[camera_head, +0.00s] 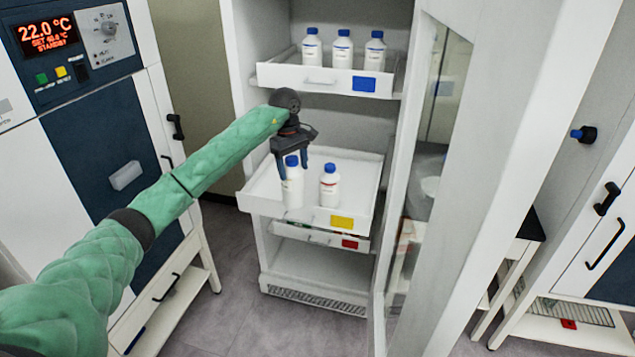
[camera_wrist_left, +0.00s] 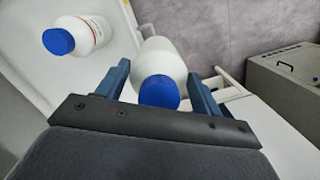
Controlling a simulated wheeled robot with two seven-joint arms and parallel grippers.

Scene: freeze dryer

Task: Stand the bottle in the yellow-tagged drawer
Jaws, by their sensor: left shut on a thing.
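My left gripper (camera_head: 291,166) is shut on a white bottle with a blue cap (camera_head: 292,188), upright at the front left of the yellow-tagged drawer (camera_head: 263,191). The held bottle also shows in the left wrist view (camera_wrist_left: 164,62), between the fingers (camera_wrist_left: 162,85). I cannot tell whether its base touches the drawer floor. The yellow tag (camera_head: 342,222) is on the drawer's front. A second white bottle with a blue cap (camera_head: 329,186) stands in the same drawer, to the right, and also shows in the left wrist view (camera_wrist_left: 84,36). My right gripper is not in view.
Above is a blue-tagged drawer (camera_head: 300,75) with three blue-capped bottles. Below is a red-tagged drawer (camera_head: 300,232), pushed further in. The open cabinet door (camera_head: 475,170) stands to the right. A machine with a display (camera_head: 47,37) is at the left.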

